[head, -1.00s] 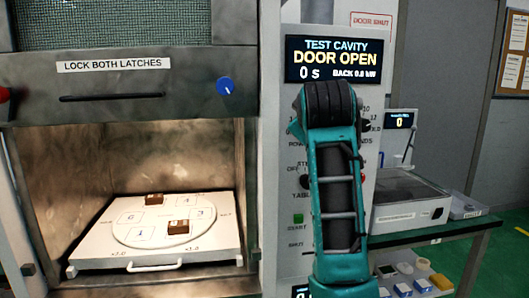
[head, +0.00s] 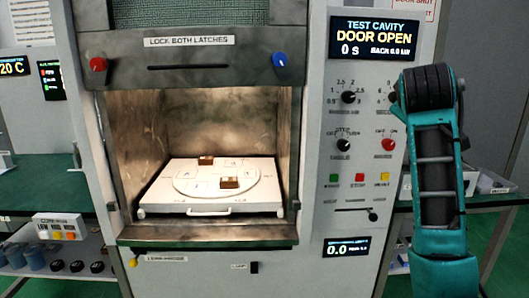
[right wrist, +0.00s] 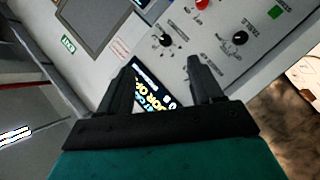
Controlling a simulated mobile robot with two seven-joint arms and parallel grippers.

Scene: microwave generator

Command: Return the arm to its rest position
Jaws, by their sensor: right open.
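My right arm (head: 436,170) rises at the right of the head view, in front of the right side of the microwave's control panel; its gripper is hidden there. In the right wrist view my right gripper (right wrist: 158,85) is open, with its two dark fingers apart and nothing between them. The control panel (right wrist: 215,50) shows beyond the fingers, and part of the display (right wrist: 150,90) shows between them. My left gripper is not in view.
The microwave cavity (head: 190,130) is open. Inside, a white tray (head: 160,208) bears two brown blocks (head: 206,160) (head: 229,183). Knobs (head: 348,97) stick out of the panel. A green side table (head: 40,185) stands at left, with cups on a lower shelf.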

